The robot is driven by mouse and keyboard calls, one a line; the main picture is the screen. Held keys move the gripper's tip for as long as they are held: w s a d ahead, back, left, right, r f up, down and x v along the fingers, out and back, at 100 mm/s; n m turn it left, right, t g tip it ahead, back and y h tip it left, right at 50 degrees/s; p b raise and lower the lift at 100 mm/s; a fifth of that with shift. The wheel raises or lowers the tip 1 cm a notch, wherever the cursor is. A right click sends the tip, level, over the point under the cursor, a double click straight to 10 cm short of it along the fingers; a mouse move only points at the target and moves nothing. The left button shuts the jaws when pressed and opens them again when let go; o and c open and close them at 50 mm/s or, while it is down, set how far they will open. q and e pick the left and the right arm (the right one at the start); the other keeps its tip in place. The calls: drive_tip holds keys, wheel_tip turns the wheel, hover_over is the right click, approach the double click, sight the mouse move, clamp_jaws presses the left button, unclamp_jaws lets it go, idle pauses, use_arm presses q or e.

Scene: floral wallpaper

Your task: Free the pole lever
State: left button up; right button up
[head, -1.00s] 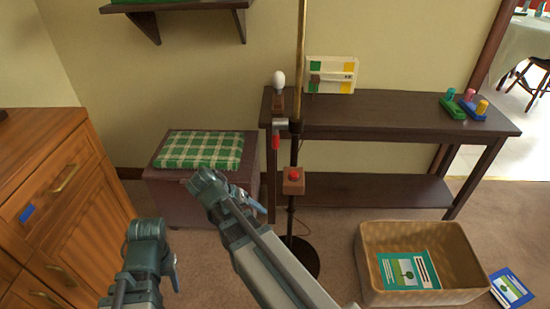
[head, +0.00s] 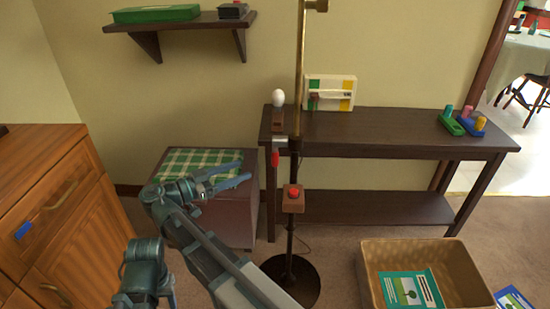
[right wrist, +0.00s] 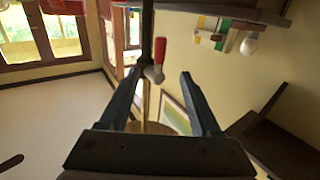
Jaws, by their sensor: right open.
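The pole (head: 294,160) stands upright on a round dark base (head: 290,283), with a brass upper rod (head: 301,60). A grey clamp (head: 281,141) on it carries the lever's red handle (head: 275,158), which hangs down. Lower on the pole is a wooden block with a red knob (head: 293,193). My right gripper (head: 245,180) is open and empty, left of the pole and lower than the handle. In the right wrist view, the red handle (right wrist: 158,50) shows beyond and between the spread fingers (right wrist: 162,80), apart from them. My left gripper is out of view; part of its arm shows lower left.
A dark bench (head: 400,125) stands behind the pole; a white egg-shaped object (head: 278,98) is at its left end. A chest with a checked cushion (head: 195,163) is behind my right gripper. A wicker basket (head: 455,255) stands right, a cabinet (head: 50,200) left, a wall shelf (head: 185,22) above.

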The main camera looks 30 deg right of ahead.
sight(275, 158)
drive_tip(key=d, duration=1.2)
drive_tip(key=shift+w+d, duration=0.25)
drive_tip(key=shift+d, duration=0.1)
clamp_jaws()
idle(0.8)
